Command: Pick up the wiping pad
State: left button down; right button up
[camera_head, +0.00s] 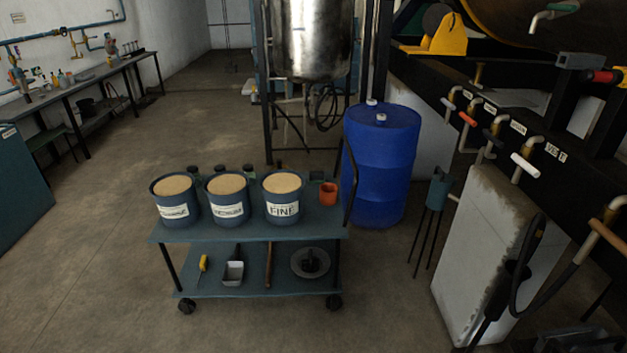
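I cannot make out a wiping pad for certain in the head view. A two-level blue-grey cart (325,222) stands ahead. Its lower shelf holds a yellow-handled tool (203,264), a small metal scoop or tray (233,272), a wooden stick (269,265) and a round grey dish (325,258) with a dark object (312,261) in it. I cannot tell what that dark object is. Neither of my grippers is in view.
The cart's top holds three blue buckets, one labelled FINE (283,211), and an orange cup (328,194). A blue drum (381,160) stands behind. A pale block (480,250) and valves are at right. Floor is open in front and left.

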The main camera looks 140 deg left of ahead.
aim_at(316, 178)
jog(key=u, duration=4.65)
